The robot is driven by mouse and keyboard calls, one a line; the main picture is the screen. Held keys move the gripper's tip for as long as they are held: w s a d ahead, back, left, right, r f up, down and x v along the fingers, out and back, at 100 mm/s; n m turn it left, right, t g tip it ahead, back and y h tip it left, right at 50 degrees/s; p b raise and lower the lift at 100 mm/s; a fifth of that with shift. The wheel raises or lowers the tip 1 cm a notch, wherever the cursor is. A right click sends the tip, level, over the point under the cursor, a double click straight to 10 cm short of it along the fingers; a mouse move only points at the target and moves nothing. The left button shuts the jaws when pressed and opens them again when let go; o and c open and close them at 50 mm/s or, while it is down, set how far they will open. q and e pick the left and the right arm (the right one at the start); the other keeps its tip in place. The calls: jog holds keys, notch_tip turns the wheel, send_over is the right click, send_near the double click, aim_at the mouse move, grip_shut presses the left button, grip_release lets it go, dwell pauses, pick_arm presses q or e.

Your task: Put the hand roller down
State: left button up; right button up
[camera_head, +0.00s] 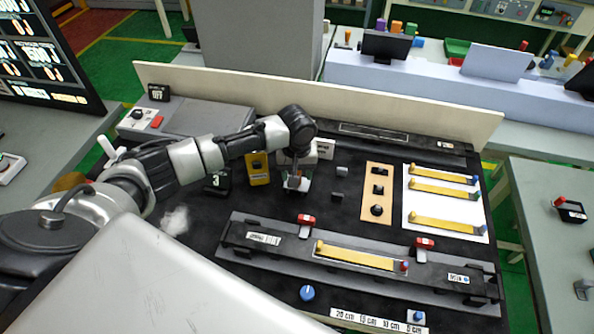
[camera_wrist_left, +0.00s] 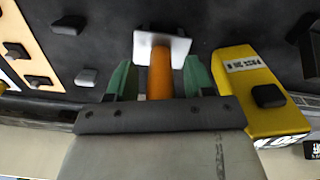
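The hand roller shows in the left wrist view as an orange handle (camera_wrist_left: 160,72) with a white flat part (camera_wrist_left: 178,45) at its far end. My left gripper (camera_wrist_left: 160,80) has its two green fingers on either side of the handle, with a small gap visible on each side. In the head view my left gripper (camera_head: 296,182) points down at the black board, just right of a yellow block. The roller is mostly hidden behind it there. Whether the roller's white end touches the board is hard to tell. My right gripper is not in view.
The yellow block (camera_head: 258,168) stands close beside the gripper; it also shows in the left wrist view (camera_wrist_left: 262,95). A tan strip with black knobs (camera_head: 378,190) and a white panel of yellow trims (camera_head: 445,203) lie to the right. A grey fixture (camera_head: 285,262) with red clamps is in front.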

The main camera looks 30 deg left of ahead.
pick_arm(q)
jog(key=shift+s+f, duration=0.35)
jog(key=shift+f, duration=0.1)
jog(key=shift+w+a+r, duration=0.1)
jog(key=shift+r, duration=0.25)
jog(key=r, duration=0.4)
jog(key=r+b, duration=0.1)
jog(key=r, duration=0.7)
jog(key=shift+w+r+b, duration=0.25)
jog(key=shift+w+b, duration=0.05)
jog(key=shift+b, duration=0.1)
jog(key=shift+r, duration=0.1)
